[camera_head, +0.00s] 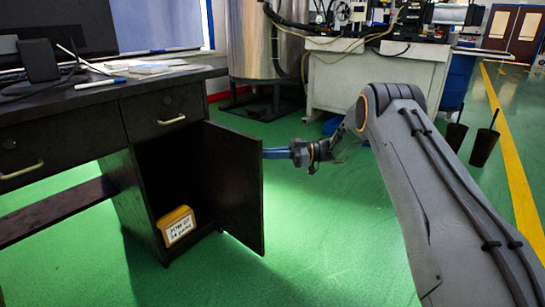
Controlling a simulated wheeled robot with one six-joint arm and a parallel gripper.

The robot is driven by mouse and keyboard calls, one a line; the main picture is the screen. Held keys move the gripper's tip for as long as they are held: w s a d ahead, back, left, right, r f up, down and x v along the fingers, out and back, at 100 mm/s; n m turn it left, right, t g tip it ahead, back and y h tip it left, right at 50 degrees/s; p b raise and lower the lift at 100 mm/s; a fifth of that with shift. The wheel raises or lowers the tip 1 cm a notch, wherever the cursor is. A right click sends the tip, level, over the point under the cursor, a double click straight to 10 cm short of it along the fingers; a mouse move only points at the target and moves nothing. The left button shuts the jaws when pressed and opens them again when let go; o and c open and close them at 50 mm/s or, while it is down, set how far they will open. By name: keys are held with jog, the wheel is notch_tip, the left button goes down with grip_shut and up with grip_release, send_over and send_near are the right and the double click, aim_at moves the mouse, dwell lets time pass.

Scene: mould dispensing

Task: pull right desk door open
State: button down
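The right desk door (236,190) is dark and stands wide open, swung out to the right of the lower cabinet (170,170). Its inner side faces the camera, so its outer side and any handle there are hidden. My gripper (277,153) reaches in from the right, its blue fingers ending at the door's free edge or just behind it. The fingertips are partly hidden by the door, so I cannot tell whether they are apart, shut or touching it. Inside the cabinet, a yellow box with a white printed label (178,226) leans on the cabinet floor.
The desk top (130,91) carries a monitor and papers; two drawers (165,112) sit below it. A metal tank (255,45) and a white workbench (375,85) stand behind. Two dark bins (484,147) are at the right. Green floor (320,240) right of the door is clear.

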jog(key=shift+w+a+r, duration=0.1)
jog(key=shift+a+r, duration=0.05)
jog(key=shift+a, duration=0.05)
jog(key=c, duration=1.9)
grip_release()
jog(key=shift+a, duration=0.2)
jog(key=d+p, duration=0.2)
jog(key=d, duration=0.6)
jog(key=shift+w+d, duration=0.25)
jog(key=shift+d, duration=0.1)
